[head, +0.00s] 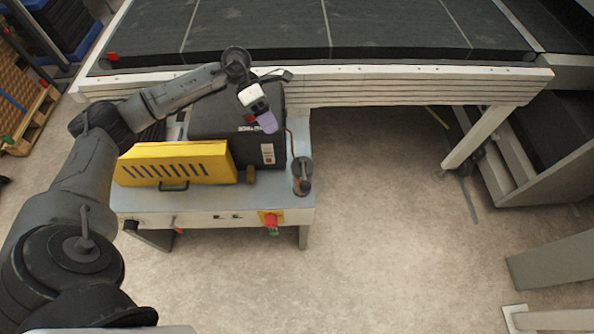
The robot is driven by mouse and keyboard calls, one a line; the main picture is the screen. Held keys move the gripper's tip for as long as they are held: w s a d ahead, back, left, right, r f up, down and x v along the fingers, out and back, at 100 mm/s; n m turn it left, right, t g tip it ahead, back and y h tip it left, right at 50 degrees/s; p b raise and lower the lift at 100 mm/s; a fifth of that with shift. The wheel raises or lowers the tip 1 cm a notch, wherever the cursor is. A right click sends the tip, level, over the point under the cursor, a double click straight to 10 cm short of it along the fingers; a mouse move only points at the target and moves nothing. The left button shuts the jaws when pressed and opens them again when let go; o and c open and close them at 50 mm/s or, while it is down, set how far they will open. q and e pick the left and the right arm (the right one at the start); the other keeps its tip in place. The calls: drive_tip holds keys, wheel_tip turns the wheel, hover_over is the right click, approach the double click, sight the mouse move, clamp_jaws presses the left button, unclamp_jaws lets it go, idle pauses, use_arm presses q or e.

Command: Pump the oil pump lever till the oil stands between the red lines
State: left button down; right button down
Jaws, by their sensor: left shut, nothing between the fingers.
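A small dark upright device, which looks like the oil pump (303,186), stands at the right end of the grey machine top. A dark rounded part sits at its upper end; I cannot clearly tell the lever apart. A thin line runs up from it beside the black housing. No oil level or red lines can be made out at this size. My left gripper (267,123), with pale purple fingers, is shut and empty. It appears in front of the black housing, up and left of the pump and apart from it. My right gripper is not in view.
The black housing (216,119) carries a small pale label (267,154). A yellow slotted guard (172,163) stands at the left. A red knob (270,219) is on the front panel. A long table (400,87) spans behind.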

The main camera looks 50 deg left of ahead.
use_arm(q)
hover_over(304, 173)
drive_tip(key=s, duration=0.3)
wheel_tip(304, 173, down, 8)
drive_tip(key=shift+s+d+r+p, duration=0.15)
drive_tip(key=shift+s+d+p, duration=0.05)
drive_tip(key=shift+d+p, duration=0.2)
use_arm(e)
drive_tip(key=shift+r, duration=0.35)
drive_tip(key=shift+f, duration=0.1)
